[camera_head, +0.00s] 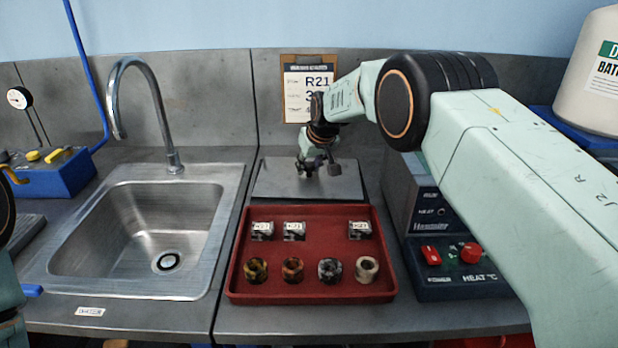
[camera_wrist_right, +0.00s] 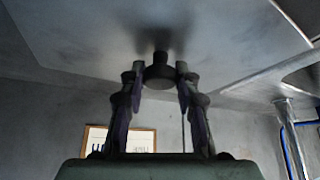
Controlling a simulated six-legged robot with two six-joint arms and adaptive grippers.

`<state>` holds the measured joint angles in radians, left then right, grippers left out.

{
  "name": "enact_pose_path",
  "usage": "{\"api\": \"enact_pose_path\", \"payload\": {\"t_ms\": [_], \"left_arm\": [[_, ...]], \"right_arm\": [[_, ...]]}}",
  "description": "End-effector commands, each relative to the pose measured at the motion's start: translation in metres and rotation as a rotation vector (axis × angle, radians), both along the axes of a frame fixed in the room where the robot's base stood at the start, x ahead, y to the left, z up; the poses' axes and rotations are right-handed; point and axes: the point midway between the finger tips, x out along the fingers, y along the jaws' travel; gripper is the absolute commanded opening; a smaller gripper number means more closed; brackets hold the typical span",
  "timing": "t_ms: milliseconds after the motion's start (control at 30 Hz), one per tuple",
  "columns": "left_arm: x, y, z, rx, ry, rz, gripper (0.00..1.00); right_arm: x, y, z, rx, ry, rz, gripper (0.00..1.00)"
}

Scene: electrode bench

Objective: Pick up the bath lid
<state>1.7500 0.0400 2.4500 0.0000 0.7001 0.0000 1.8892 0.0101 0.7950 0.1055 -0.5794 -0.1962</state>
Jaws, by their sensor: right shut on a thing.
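The bath lid (camera_head: 340,185) is a flat grey metal plate behind the red tray in the head view. A dark round knob (camera_wrist_right: 160,74) stands on it in the right wrist view, where the lid (camera_wrist_right: 90,35) fills the upper part. My right gripper (camera_head: 318,167) is above the lid, and its two fingers are shut on the knob, one on each side, in the wrist view (camera_wrist_right: 160,80). I cannot tell whether the lid is clear of the bench. Only part of my left arm shows at the left edge; its gripper is out of view.
The red tray (camera_head: 312,222) in front holds several small cups and labelled blocks. A sink (camera_head: 100,255) with a tall faucet (camera_head: 165,125) is to the left. A heater box (camera_head: 450,285) with red knobs stands right, and a clipboard (camera_head: 306,85) hangs behind.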

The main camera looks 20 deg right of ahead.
Motion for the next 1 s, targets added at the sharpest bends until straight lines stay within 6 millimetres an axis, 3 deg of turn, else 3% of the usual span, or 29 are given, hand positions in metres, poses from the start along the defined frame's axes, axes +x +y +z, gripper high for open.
{"api": "enact_pose_path", "payload": {"t_ms": [200, 667, 767, 1000], "left_arm": [[0.0, 0.0, 0.0, 0.0, 0.0, 0.0, 0.4], [0.0, 0.0, 0.0, 0.0, 0.0, 0.0, 0.4], [0.0, 0.0, 0.001, 0.0, 0.0, 0.0, 0.4], [0.0, 0.0, 0.003, 0.0, 0.0, 0.0, 0.4]], "right_arm": [[0.0, 0.0, -0.001, 0.0, 0.0, 0.0, 0.0], [0.001, 0.0, 0.004, 0.0, -0.004, 0.0, 0.0], [0.001, 0.0, 0.015, 0.0, -0.005, 0.0, 0.0], [0.002, 0.0, 0.062, 0.0, -0.008, 0.0, 0.0]]}}
